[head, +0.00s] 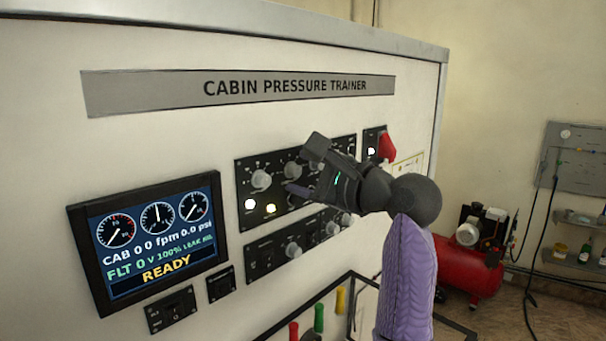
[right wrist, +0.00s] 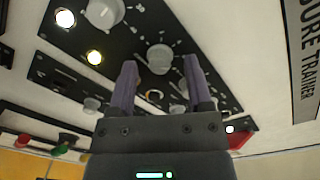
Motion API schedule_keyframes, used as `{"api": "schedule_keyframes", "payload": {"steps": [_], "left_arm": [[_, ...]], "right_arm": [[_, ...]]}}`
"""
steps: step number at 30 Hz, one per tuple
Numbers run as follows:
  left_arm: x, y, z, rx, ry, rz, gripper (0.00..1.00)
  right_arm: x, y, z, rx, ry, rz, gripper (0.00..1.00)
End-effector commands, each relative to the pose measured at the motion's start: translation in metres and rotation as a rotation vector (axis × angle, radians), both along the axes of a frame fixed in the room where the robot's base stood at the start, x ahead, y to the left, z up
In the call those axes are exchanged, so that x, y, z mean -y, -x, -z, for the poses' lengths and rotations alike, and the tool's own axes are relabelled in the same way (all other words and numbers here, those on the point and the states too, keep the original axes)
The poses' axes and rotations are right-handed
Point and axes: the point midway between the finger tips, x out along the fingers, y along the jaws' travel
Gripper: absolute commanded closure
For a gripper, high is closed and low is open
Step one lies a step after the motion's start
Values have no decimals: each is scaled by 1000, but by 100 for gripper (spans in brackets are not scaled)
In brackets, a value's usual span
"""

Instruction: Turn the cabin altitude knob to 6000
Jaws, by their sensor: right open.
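The upper black knob panel (head: 245,190) is on the cabin pressure trainer's front, with several grey knobs. Its labels are too small to read, so I cannot tell which is the cabin altitude knob. My right gripper (head: 305,167) is in front of this panel, open and empty. In the right wrist view, my right gripper's fingertips (right wrist: 160,66) stand apart on either side of a grey knob (right wrist: 160,58). That knob also shows in the head view (head: 292,169). I cannot tell whether the fingers touch it. My gripper hides part of the panel. My left gripper is out of view.
A display (head: 150,240) at the left reads READY, with CAB 0. A lower knob panel (head: 262,262) sits below the upper one. A red switch (head: 387,147) is right of my gripper. A red compressor (head: 470,270) stands on the floor at the right.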

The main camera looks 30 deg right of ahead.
Motion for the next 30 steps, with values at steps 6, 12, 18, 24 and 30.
{"api": "schedule_keyframes", "payload": {"steps": [6, 12, 18, 24, 30], "left_arm": [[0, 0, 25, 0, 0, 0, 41], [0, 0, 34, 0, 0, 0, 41], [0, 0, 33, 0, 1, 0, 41], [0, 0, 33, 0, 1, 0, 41], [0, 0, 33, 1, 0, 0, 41]], "right_arm": [[20, 50, 4, 3, 4, 5, 35], [31, 82, 1, 0, 2, 2, 35], [33, 87, -1, -1, 0, 0, 35], [33, 87, -1, -1, 0, 0, 35], [32, 87, -1, -1, 0, 0, 35]]}}
